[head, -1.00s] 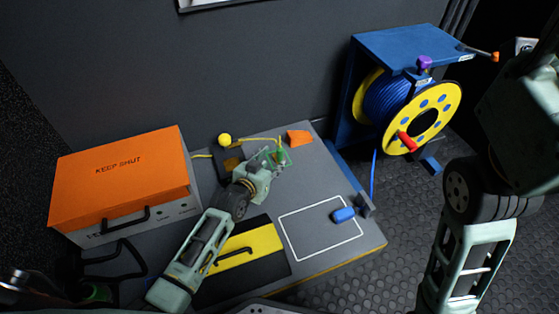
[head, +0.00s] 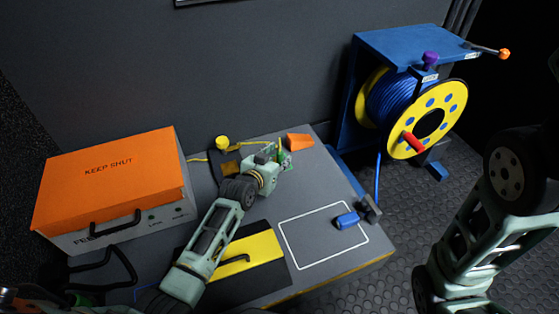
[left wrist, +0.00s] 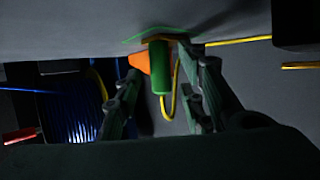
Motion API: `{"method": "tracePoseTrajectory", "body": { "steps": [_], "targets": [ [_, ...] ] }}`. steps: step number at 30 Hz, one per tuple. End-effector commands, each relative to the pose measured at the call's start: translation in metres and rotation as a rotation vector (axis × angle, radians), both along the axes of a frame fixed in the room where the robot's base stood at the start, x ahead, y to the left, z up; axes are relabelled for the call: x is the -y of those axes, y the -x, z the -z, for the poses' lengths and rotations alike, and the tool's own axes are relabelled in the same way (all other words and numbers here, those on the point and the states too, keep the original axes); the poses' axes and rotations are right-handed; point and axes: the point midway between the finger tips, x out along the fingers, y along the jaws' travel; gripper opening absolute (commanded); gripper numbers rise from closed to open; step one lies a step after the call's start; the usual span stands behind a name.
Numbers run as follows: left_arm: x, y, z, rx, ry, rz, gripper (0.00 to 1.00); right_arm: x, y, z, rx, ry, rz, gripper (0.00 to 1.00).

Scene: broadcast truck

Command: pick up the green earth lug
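The green earth lug (left wrist: 160,68) stands between the two fingers of my left gripper (left wrist: 160,100) in the left wrist view, with visible gaps on both sides. A yellow wire (left wrist: 172,102) curves beside it. In the head view, my left gripper (head: 278,160) is at the back of the grey bench, and only a little green of the lug (head: 284,157) shows past the fingers. The gripper is open. My right arm shows at the right edge, but its gripper is out of view.
An orange wedge (head: 299,142) is just right of the gripper. A yellow knob (head: 222,142) is to its left. An orange-lidded box (head: 110,175) stands at the left. A blue piece (head: 347,220) lies in the white outline. A blue cable reel (head: 395,97) stands at the right.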

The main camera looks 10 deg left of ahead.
Motion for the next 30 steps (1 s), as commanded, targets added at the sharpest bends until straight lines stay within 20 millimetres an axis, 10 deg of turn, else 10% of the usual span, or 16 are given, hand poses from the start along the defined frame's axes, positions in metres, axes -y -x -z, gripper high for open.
{"method": "tracePoseTrajectory", "body": {
  "steps": [13, 30],
  "targets": [
    [-0.0001, 0.0003, 0.0001, 0.000, 0.000, 0.000, 0.00, 0.0000, 0.0002, 0.0001, 0.001, 0.000, 0.000, 0.40],
    [-0.0003, -0.0002, -0.0082, 0.001, 0.000, -0.001, 0.00, 0.0005, -0.0007, -0.0065, 0.000, -0.002, -0.002, 0.40]
  ]
}}
